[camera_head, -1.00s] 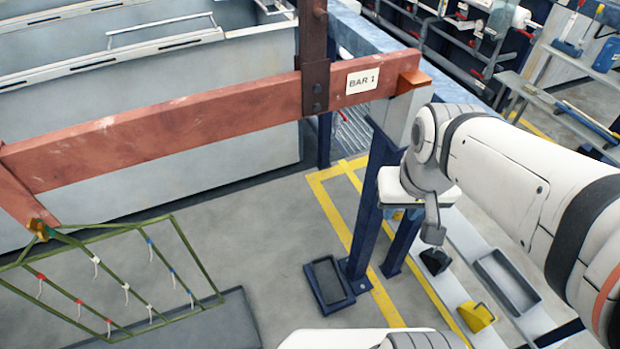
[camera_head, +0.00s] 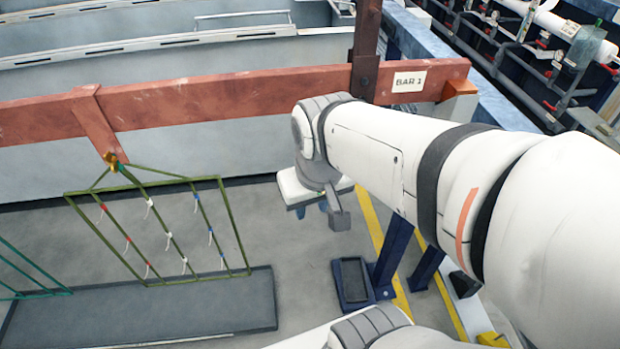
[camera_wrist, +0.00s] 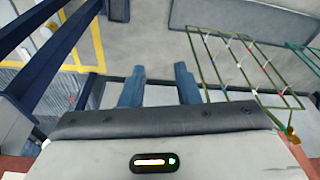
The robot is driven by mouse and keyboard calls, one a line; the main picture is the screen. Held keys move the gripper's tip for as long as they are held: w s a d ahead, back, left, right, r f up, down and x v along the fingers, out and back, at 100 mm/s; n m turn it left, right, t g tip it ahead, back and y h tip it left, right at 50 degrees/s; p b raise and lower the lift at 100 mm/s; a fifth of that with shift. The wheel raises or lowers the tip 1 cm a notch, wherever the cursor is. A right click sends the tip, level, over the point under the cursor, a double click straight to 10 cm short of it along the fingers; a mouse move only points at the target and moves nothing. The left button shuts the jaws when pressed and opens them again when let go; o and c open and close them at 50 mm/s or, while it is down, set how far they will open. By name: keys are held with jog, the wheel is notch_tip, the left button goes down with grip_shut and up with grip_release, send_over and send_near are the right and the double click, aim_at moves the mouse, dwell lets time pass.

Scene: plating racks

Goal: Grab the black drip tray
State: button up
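My gripper (camera_head: 312,209) hangs in the air above the floor, up and left of the tray in the picture. In the wrist view, my gripper's two blue fingers (camera_wrist: 159,78) stand apart with nothing between them.
A green rack (camera_head: 165,230) with small clips hangs from the red bar (camera_head: 225,97) over a long dark grey slab (camera_head: 215,303). The blue post (camera_head: 395,250) stands right beside the tray, near yellow floor lines (camera_head: 372,220). Floor left of the tray is clear.

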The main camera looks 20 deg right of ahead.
jog(key=w+d+f+m+b, duration=0.1)
jog(key=w+d+f+b, duration=0.3)
jog(key=w+f+b, duration=0.55)
jog(key=w+d+f+h+b, duration=0.15)
jog(key=w+d+f, duration=0.4)
jog(key=f, duration=0.85)
jog(key=w+d+f+m+b, duration=0.1)
jog(key=w+d+f+b, duration=0.3)
jog(key=w+f+b, duration=0.55)
jog(key=m+t+b, duration=0.1)
jog(key=t+b, duration=0.1)
jog(key=b, duration=0.9)
send_near(354, 279)
jog(key=w+a, duration=0.1)
jog(key=w+a+r, duration=0.1)
jog(key=a, duration=0.1)
jog(key=w+a, duration=0.1)
jog(key=shift+a+r, duration=0.35)
jog(key=x, duration=0.2)
jog(key=shift+f+b, duration=0.4)
jog(key=b+x, duration=0.2)
jog(key=x, duration=0.1)
jog(key=b+x, duration=0.1)
jog(key=x, duration=0.1)
jog(key=shift+s+a+f, duration=0.1)
jog(key=shift+s+f, duration=0.15)
jog(key=shift+s, duration=0.05)
jog(key=shift+r, duration=0.1)
grip_shut()
